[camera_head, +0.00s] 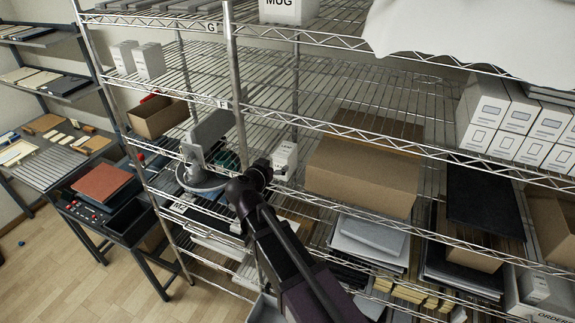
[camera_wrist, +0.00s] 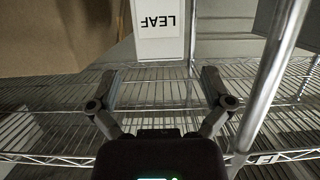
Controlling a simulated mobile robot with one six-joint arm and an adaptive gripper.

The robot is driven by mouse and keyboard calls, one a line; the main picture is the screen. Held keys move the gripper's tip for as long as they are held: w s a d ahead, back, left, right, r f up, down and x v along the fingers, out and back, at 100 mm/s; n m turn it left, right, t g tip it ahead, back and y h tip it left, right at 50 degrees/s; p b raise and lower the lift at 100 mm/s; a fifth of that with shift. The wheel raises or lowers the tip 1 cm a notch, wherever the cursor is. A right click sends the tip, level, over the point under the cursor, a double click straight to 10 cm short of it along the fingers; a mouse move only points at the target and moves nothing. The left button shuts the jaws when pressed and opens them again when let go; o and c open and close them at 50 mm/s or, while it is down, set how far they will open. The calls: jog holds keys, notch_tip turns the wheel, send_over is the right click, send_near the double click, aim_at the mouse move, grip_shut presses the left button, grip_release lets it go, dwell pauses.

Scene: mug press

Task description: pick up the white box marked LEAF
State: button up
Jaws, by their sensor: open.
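The white box marked LEAF (camera_wrist: 160,42) shows in the wrist view at the top middle, its label upside down. In the head view a small white box (camera_head: 285,156) stands on the wire shelf just beyond my gripper; its label is too small to read there. My gripper (camera_wrist: 160,76) is open and empty, its two fingers spread wider than the box. The box lies ahead of the fingertips, roughly centred between them, with no contact visible. In the head view my gripper (camera_head: 258,172) is at the shelf's front edge, its fingers hard to make out.
A large brown carton (camera_head: 362,175) stands right of the box in the head view. A steel post (camera_wrist: 268,85) rises close to my gripper in the wrist view. A grey scale-like device (camera_head: 203,165) is at left. Another wire shelf (camera_head: 340,90) runs above.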

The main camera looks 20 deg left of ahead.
aim_at(280, 159)
jog(key=shift+x, duration=1.2)
jog(key=shift+w, duration=0.1)
jog(key=shift+b+x, duration=0.95)
jog(key=shift+x, duration=1.6)
jog(key=shift+c, duration=0.2)
jog(key=c, duration=1.2)
jog(key=shift+r, duration=0.2)
